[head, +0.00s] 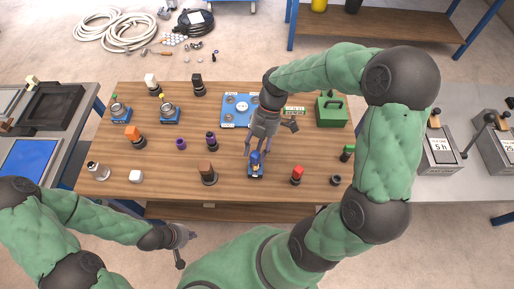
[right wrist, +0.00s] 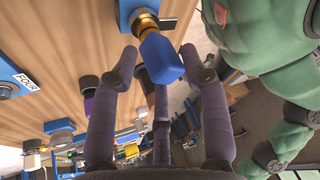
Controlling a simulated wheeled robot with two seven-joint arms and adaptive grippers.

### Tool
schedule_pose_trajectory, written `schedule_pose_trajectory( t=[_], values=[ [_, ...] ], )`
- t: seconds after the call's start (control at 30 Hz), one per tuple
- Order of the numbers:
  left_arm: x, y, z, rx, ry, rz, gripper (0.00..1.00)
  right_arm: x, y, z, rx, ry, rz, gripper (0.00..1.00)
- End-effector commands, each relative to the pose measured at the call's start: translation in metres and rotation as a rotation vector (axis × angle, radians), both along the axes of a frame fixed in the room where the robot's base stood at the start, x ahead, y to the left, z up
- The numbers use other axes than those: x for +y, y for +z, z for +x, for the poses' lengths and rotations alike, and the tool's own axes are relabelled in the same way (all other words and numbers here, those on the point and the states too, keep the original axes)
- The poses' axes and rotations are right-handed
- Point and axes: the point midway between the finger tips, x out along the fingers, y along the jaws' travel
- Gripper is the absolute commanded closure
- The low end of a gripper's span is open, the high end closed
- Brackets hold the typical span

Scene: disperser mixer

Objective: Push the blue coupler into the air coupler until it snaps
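The blue coupler (head: 255,157) stands near the front middle of the wooden table. In the right wrist view, the blue coupler (right wrist: 162,60) lines up with a brass-coloured fitting (right wrist: 145,23), apparently the air coupler, on a small blue base (head: 255,173). Whether the two are fully joined cannot be told. My right gripper (head: 254,146) reaches down over the blue coupler. In the right wrist view, its fingers (right wrist: 160,72) are spread around the coupler, with no clear grip on it. My left gripper (head: 184,235) hangs in front of the table, away from it; its fingers are unclear.
A red-topped part (head: 297,173) stands to the right, and a brown-topped part (head: 206,170) to the left. A blue plate (head: 228,121) and a green box (head: 332,109) are farther back. Purple parts (head: 210,137) stand left of my right gripper.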

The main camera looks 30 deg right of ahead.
Motion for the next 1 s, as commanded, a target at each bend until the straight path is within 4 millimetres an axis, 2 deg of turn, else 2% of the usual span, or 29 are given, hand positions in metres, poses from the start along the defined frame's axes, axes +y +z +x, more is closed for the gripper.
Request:
schedule_pose_trajectory(
  t=[0.33,0.47,1.0],
  values=[
    [0.000,0.000,0.000,0.000,0.000,0.000,1.00,0.000,0.001,0.000,0.000,0.000,0.000,0.39],
    [0.000,0.000,0.000,0.000,0.000,0.000,1.00,-0.004,0.008,0.003,-0.002,-0.001,-0.001,0.39],
    [0.000,0.000,0.000,0.000,0.000,0.000,1.00,-0.041,0.092,0.023,-0.002,-0.001,-0.001,0.39]
  ],
)
